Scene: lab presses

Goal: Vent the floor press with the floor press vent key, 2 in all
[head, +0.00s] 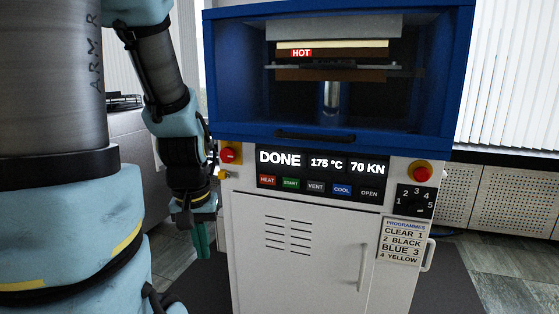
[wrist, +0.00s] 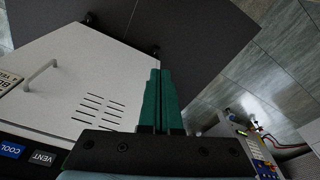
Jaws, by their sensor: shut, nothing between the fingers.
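The floor press (head: 290,190) stands in the middle of the head view, with a blue upper housing and a white cabinet. Its display (head: 310,162) reads DONE, 175 °C, 70 KN. The vent key (head: 316,186) is the grey one in the key row, between START and COOL. It also shows as a dark key marked VENT (wrist: 41,158) at the lower left of the wrist view. My gripper (head: 203,240) hangs fingers down at the left of the cabinet, below the key row. Its green fingers (wrist: 157,100) are shut together, empty and apart from the key.
The keys HEAT (head: 267,180), START (head: 291,183), COOL (head: 342,190) and OPEN (head: 369,194) share the row. Red stop buttons (head: 228,155) (head: 420,173) flank the panel. A HOT label (head: 301,53) marks the platens. A rotary dial (head: 415,201) is at right.

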